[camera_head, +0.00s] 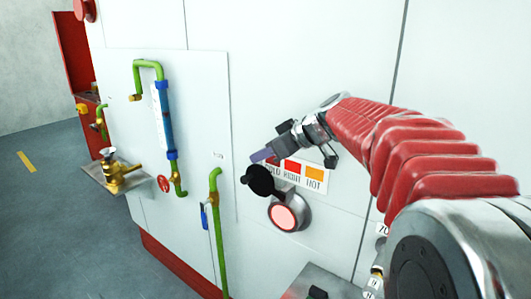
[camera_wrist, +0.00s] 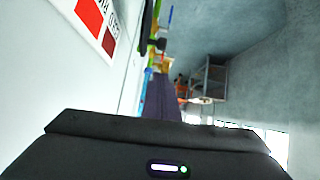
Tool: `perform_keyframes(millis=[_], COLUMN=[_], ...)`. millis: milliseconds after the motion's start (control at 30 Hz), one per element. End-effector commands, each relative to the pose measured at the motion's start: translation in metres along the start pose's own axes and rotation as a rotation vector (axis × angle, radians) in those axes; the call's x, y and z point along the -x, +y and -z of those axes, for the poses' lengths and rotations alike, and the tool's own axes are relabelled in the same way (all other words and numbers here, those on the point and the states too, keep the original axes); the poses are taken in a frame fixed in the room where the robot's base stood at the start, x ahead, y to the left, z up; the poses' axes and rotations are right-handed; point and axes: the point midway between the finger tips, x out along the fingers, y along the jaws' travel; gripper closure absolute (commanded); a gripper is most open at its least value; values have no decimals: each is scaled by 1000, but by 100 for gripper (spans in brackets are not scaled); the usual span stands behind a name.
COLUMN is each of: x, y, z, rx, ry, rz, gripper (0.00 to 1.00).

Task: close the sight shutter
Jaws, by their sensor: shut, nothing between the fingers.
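The sight shutter (camera_head: 262,180) is a black disc with a small black knob at its left. It sits up and left of the round sight port (camera_head: 287,214), which glows pink in a metal ring and is mostly uncovered. My gripper (camera_head: 262,156) is shut and empty, its purple fingertips just above the disc in the head view; I cannot tell whether they touch it. In the wrist view the shut fingers (camera_wrist: 160,98) point away from me along the wall. A dark shape beyond them may be the shutter, but this is unclear.
A label with red and orange patches (camera_head: 314,174) is on the wall behind my gripper. Left are a green pipe (camera_head: 219,240), a blue tube (camera_head: 166,125) and a brass valve (camera_head: 120,172) on a shelf. A grey box (camera_head: 320,284) stands below.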

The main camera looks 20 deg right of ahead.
Motion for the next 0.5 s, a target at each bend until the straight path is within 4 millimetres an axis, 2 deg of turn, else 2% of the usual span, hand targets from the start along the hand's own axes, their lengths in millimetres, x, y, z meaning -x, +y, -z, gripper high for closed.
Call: perform_keyframes(millis=[233, 500], x=[-40, -62], y=[-1, 0], z=[-1, -24], rx=[1, -2], ry=[-2, -1], rz=[3, 1], gripper=[100, 100])
